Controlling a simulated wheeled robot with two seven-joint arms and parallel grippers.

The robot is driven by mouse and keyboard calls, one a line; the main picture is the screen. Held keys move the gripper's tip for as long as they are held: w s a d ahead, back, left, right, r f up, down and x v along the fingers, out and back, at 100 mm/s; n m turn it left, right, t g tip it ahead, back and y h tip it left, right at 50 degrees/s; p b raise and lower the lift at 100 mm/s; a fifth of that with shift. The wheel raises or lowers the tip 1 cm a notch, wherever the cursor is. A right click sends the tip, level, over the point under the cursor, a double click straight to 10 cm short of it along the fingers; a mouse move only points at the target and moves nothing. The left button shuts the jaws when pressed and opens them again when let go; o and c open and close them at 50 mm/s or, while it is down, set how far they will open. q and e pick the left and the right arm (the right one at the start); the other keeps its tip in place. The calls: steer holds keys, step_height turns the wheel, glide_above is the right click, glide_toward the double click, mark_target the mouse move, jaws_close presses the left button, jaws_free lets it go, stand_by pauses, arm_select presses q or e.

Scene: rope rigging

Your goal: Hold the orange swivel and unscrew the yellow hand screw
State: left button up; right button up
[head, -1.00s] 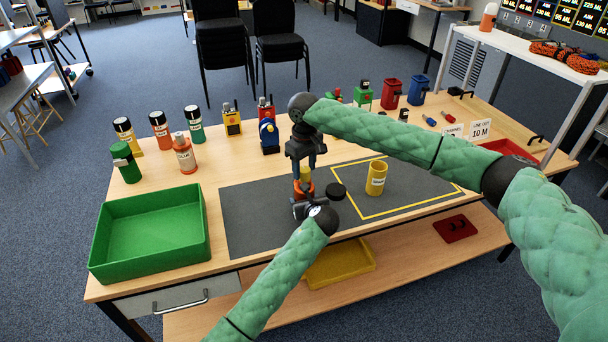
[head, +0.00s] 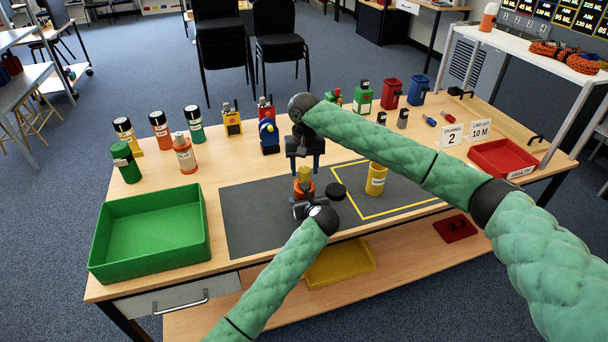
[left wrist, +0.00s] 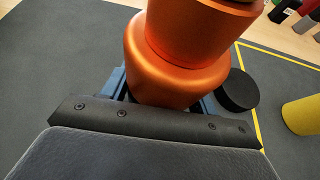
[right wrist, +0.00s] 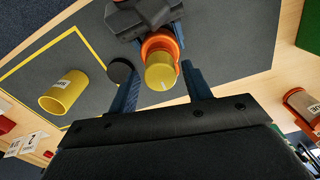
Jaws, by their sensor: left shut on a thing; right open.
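The orange swivel (head: 304,189) stands upright over the grey mat. My left gripper (head: 305,206) is shut on its lower body; the left wrist view shows the orange body (left wrist: 175,75) between the blue jaws. The yellow hand screw (head: 304,174) sits on top of the swivel. My right gripper (head: 305,166) points down above it, open, with a finger on each side of the screw. In the right wrist view the yellow screw end (right wrist: 160,74) shows inside the orange ring, between the spread fingers and apart from them.
A black disc (head: 336,190) lies close to the right of the swivel. A yellow labelled cup (head: 377,179) stands within the yellow outline. A green tray (head: 150,270) is at left, a red tray (head: 503,174) at right. Bottles and coloured devices line the back.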

steer(key=shift+m, duration=1.3)
steer(key=c, duration=0.8)
steer(key=shift+o, duration=0.2)
steer(key=n, duration=0.4)
steer(key=shift+n, duration=0.4)
steer(key=n, duration=0.5)
steer(key=shift+n, duration=0.3)
